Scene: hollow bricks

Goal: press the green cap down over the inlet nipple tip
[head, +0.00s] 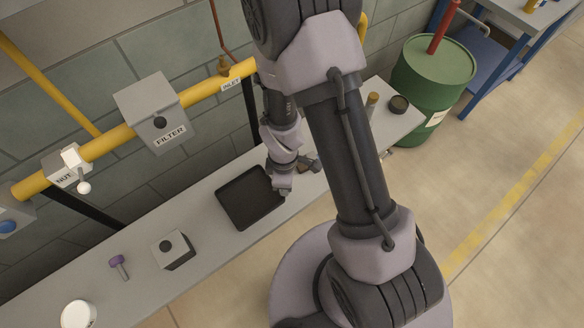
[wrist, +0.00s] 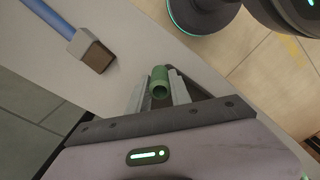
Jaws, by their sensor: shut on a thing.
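My gripper (wrist: 158,88) is shut on the green cap (wrist: 160,82), a small hollow cylinder held between the two fingers with its open end facing the wrist camera. In the head view my gripper (head: 283,184) is low over the bench, by the right edge of the black tray; the cap cannot be made out there. A brass fitting (head: 223,66) stands on the yellow pipe (head: 205,88) beside the label INLET (head: 232,84), with a thin copper line rising above it. Whether this fitting is the nipple is not clear. My gripper is well below and right of it.
The black tray (head: 236,211) lies on the grey bench (head: 205,262). A grey box with a hole (head: 173,250) and a purple-headed piece (head: 117,262) are further left. A grey FILTER box (head: 152,108) sits on the pipe. A blue-handled tool (wrist: 97,57) lies near my gripper.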

